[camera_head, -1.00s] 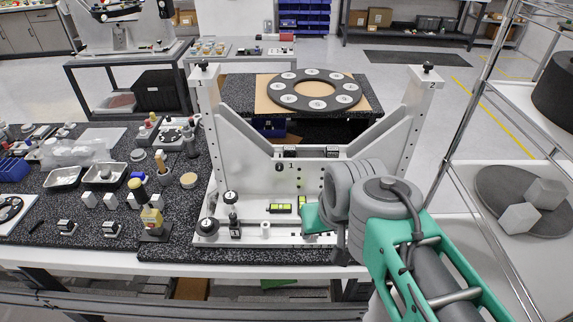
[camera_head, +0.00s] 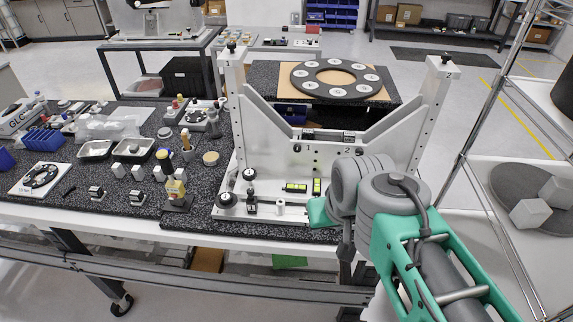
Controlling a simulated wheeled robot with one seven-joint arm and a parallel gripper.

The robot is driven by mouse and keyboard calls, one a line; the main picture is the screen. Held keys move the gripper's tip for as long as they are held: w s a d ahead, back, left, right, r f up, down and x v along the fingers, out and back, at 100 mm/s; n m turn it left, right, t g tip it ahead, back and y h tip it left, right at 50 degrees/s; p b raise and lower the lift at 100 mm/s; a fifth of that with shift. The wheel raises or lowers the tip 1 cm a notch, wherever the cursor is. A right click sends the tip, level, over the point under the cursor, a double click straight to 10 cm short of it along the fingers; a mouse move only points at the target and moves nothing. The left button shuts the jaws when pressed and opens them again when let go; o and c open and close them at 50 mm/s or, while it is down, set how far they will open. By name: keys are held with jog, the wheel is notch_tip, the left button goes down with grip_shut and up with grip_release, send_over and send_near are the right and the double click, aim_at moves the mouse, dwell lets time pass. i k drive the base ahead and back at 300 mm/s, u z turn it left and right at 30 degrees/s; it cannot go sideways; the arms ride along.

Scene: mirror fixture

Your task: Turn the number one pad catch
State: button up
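The white mirror fixture (camera_head: 270,130) stands on a speckled bench, with two upright posts and sloping braces. The marks 1 and 2 sit side by side on its middle plate, and 1 and 2 also mark the left and right posts. A small black knob (camera_head: 297,148) sits beside the 1 on the plate; another (camera_head: 360,151) sits beside the 2. A black knob (camera_head: 231,45) tops post 1, and one (camera_head: 445,58) tops post 2. Which is the pad catch, and its turn, I cannot tell. My arm covers the fixture's lower right; my gripper's fingers are hidden.
A dark ring with white pads (camera_head: 336,65) lies on a board behind the fixture. Black-and-white knobs (camera_head: 249,174) and a yellow-green level (camera_head: 296,187) sit on the fixture base. Trays and small parts crowd the bench left. A wire rack (camera_head: 480,110) stands close at right.

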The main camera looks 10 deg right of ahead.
aim_at(296, 148)
jog(key=u, duration=0.45)
jog(key=k, duration=1.1)
jog(key=u, duration=0.45)
jog(key=i, duration=0.65)
jog(key=u, duration=0.65)
jog(key=i, duration=0.75)
jog(key=u, duration=0.1)
